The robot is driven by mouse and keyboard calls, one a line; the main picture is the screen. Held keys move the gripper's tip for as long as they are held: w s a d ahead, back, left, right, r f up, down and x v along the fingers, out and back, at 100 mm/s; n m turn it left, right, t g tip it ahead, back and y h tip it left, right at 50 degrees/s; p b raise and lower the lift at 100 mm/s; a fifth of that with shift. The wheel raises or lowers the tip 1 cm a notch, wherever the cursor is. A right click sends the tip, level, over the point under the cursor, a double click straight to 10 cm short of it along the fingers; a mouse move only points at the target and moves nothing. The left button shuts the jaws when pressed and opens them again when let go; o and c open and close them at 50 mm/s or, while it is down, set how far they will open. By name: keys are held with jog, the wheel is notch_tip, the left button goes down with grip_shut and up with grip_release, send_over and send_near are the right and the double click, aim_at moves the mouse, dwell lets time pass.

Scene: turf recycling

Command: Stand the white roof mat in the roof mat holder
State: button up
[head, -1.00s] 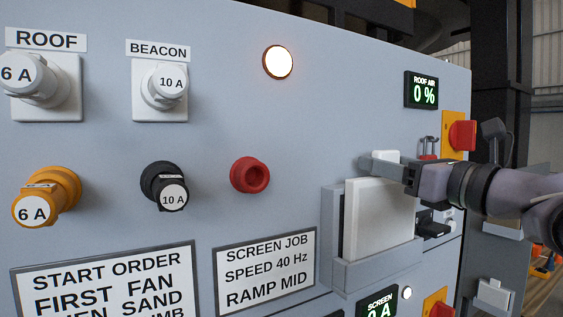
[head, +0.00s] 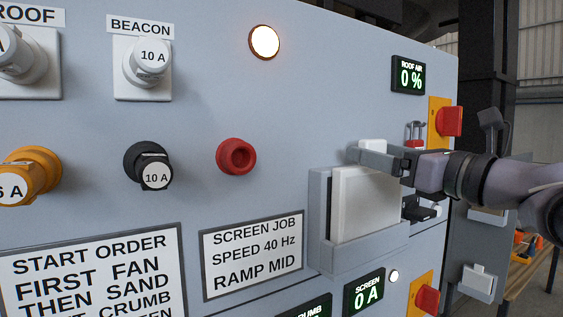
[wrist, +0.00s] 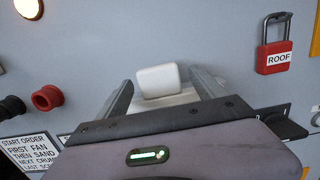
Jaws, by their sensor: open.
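The white roof mat (head: 365,205) stands upright in the grey roof mat holder (head: 318,222) on the panel front. The holder's side and lower lip show around it in the head view. A white block (head: 372,145) shows above the mat's top edge, and it also shows in the wrist view (wrist: 157,82). My gripper (head: 366,157) is at the mat's top edge. In the wrist view its two fingers (wrist: 161,78) are apart, one on each side of the white block, with gaps visible. The mat's lower edge is hidden by the holder's lip.
A red padlock labelled ROOF (wrist: 275,57) hangs right of my gripper. A red rotary switch (head: 449,121) on a yellow plate is to the right. A red socket (head: 236,156) and a lit round lamp (head: 264,42) are to the left. A screen display (head: 364,293) is below.

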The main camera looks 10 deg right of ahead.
jog(key=b+v, duration=0.3)
jog(key=v, duration=1.3)
